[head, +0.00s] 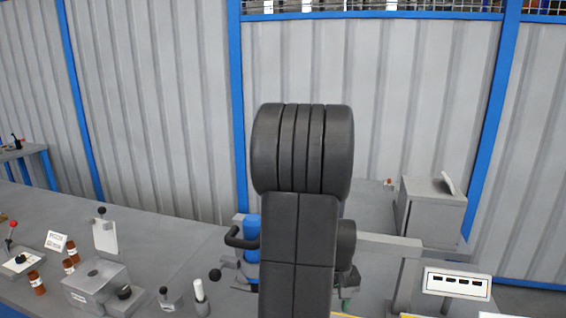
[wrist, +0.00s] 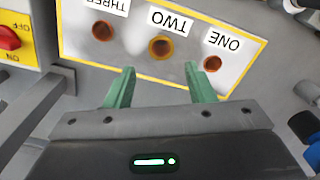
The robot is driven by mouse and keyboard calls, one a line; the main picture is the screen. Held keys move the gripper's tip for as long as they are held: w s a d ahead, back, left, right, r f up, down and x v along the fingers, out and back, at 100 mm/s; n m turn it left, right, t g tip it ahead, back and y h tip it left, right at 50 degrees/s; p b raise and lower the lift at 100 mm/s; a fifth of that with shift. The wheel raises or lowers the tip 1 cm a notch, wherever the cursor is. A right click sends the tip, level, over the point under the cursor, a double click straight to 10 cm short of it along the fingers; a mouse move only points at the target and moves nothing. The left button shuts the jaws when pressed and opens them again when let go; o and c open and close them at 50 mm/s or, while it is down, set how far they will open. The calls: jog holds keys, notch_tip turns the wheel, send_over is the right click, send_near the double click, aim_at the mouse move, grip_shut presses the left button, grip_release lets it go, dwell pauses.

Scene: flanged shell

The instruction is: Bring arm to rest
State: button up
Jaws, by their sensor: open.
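My gripper (wrist: 158,75) shows in the wrist view with its two green fingers apart and nothing between them. The fingers point towards a grey panel with a yellow border (wrist: 140,70). The panel carries white labels ONE, TWO and THREE, upside down in this view, each beside a round orange-brown spot. I cannot tell how far the fingertips are from the panel. In the head view my dark arm stands upright in the middle and hides most of the gripper and what is behind it.
A red OFF/ON switch (wrist: 8,38) sits on a yellow plate at the wrist view's left. In the head view, a grey bench (head: 150,240) holds brown bottles (head: 36,282) and a grey box (head: 95,287) at left. A larger grey box (head: 430,212) stands at right, before a corrugated wall.

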notch_tip(320, 180, down, 6)
jog(key=shift+a+r, duration=0.1)
jog(key=shift+r, duration=0.05)
jog(key=shift+w+r, duration=0.1)
jog(key=shift+r, duration=0.65)
jog(key=shift+a, duration=0.1)
